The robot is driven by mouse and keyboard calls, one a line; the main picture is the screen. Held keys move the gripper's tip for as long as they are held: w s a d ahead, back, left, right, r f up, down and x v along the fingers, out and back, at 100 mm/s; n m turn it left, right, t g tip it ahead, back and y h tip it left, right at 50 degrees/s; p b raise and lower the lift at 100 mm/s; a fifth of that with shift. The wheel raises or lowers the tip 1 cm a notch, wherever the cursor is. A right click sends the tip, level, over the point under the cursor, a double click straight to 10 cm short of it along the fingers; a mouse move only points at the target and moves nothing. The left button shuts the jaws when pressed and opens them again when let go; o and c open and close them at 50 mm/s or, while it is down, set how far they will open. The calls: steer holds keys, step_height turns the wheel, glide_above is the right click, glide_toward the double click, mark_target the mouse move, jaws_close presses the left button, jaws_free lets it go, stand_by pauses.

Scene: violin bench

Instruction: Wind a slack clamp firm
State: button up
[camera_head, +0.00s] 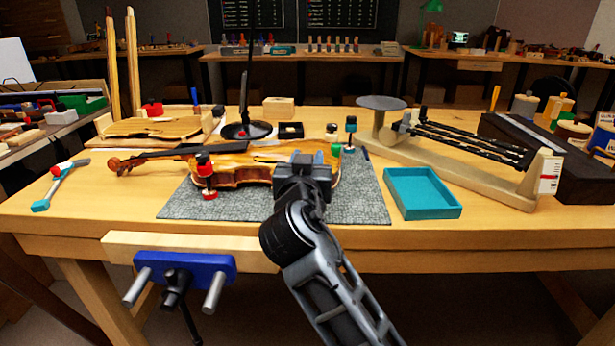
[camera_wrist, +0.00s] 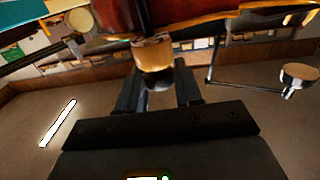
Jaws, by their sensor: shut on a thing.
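The violin (camera_head: 240,165) lies on a grey mat (camera_head: 300,208) on the bench. A red-and-black clamp (camera_head: 205,175) stands at its near left edge. A green-topped clamp (camera_head: 336,150) stands at its right end, and a blue-and-black one (camera_head: 350,133) is just behind. My gripper (camera_head: 303,165) is at the violin's near right edge and hides what it holds there. In the wrist view, my gripper (camera_wrist: 158,80) is shut on a tan round clamp end (camera_wrist: 153,55) close to the violin's edge (camera_wrist: 235,15). Whether that clamp is tight cannot be told.
A teal tray (camera_head: 422,192) sits right of the mat. Behind it stands a wooden fixture (camera_head: 470,170) with dark rods. A black lamp base (camera_head: 246,130) and a violin plate (camera_head: 155,128) are behind the violin. A blue vise (camera_head: 185,265) hangs on the front edge.

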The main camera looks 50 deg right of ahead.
steer(key=m+g+h+b, duration=0.1)
steer(key=g, duration=0.1)
steer(key=m+g+h+b, duration=0.1)
steer(key=m+g+b, duration=0.1)
steer(key=shift+w+a+f+g, duration=0.1)
steer(key=shift+w+a+g, duration=0.1)
steer(key=shift+g, duration=0.2)
steer(key=m+g+b, duration=0.1)
steer(key=m+g, duration=0.1)
steer(key=g, duration=0.1)
steer(key=m+g+h+b, duration=0.1)
steer(key=m+g+b, duration=0.1)
steer(key=m+g, duration=0.1)
steer(key=shift+s+d+g, duration=0.1)
steer(key=shift+d+g, duration=0.05)
steer(key=shift+g, duration=0.55)
steer(key=shift+m+g, duration=0.3)
steer(key=shift+g, duration=0.1)
steer(key=o, duration=1)
steer(key=shift+w+a, duration=0.2)
steer(key=shift+a, duration=1.1)
steer(key=shift+w+a, duration=0.15)
steer(key=shift+a, duration=1.1)
steer(key=shift+w+a, duration=0.2)
steer(key=shift+a, duration=1.1)
